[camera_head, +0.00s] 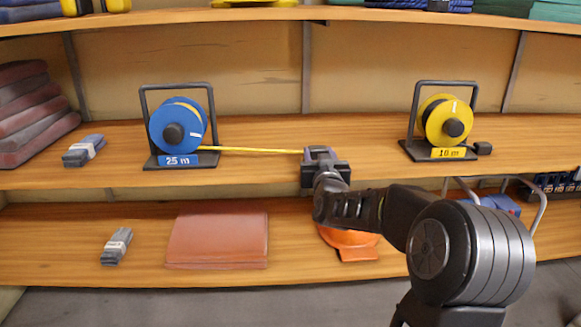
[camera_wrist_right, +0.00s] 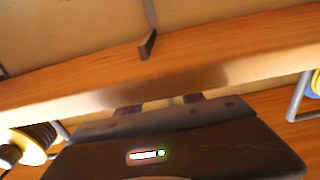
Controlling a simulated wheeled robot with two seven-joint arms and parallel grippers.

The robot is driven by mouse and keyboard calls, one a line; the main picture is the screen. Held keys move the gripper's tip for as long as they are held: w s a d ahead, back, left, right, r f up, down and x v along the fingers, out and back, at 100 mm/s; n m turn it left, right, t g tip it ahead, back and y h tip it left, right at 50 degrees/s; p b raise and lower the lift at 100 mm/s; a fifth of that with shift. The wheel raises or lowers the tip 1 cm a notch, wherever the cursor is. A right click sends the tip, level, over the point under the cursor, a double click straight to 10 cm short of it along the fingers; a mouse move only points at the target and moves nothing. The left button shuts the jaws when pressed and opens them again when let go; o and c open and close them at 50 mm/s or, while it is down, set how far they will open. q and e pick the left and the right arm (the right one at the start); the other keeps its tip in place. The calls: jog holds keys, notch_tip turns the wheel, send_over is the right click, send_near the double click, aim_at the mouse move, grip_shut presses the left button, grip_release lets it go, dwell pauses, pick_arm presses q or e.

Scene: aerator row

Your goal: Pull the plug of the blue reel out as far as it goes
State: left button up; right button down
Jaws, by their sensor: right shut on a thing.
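The blue reel (camera_head: 178,125) stands on the middle shelf at the left, in a dark frame with a blue "25 m" label (camera_head: 181,161). Its yellow cable (camera_head: 250,150) runs straight and taut to the right, as far as my right gripper (camera_head: 321,156). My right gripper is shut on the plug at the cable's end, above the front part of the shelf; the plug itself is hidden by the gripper. In the right wrist view the gripper's body and the stubs of its fingers (camera_wrist_right: 160,104) show, but no plug. My left gripper is not in view.
A yellow reel (camera_head: 443,122) labelled "10 m" stands on the same shelf at the right, its dark plug (camera_head: 482,148) beside it. The shelf between gripper and yellow reel is clear. An orange object (camera_head: 352,242) lies on the lower shelf below my arm.

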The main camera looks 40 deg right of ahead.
jog(key=shift+s+d+f+b, duration=0.2)
jog(key=shift+s+d+b, duration=0.55)
jog(key=shift+s+d, duration=0.4)
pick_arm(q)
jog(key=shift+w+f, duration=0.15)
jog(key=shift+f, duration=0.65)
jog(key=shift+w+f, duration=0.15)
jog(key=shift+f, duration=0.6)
pick_arm(e)
jog(key=shift+s+d+r, duration=0.15)
jog(key=shift+d, duration=0.4)
jog(key=c, duration=0.7)
grip_release()
jog(key=shift+s+d, duration=0.1)
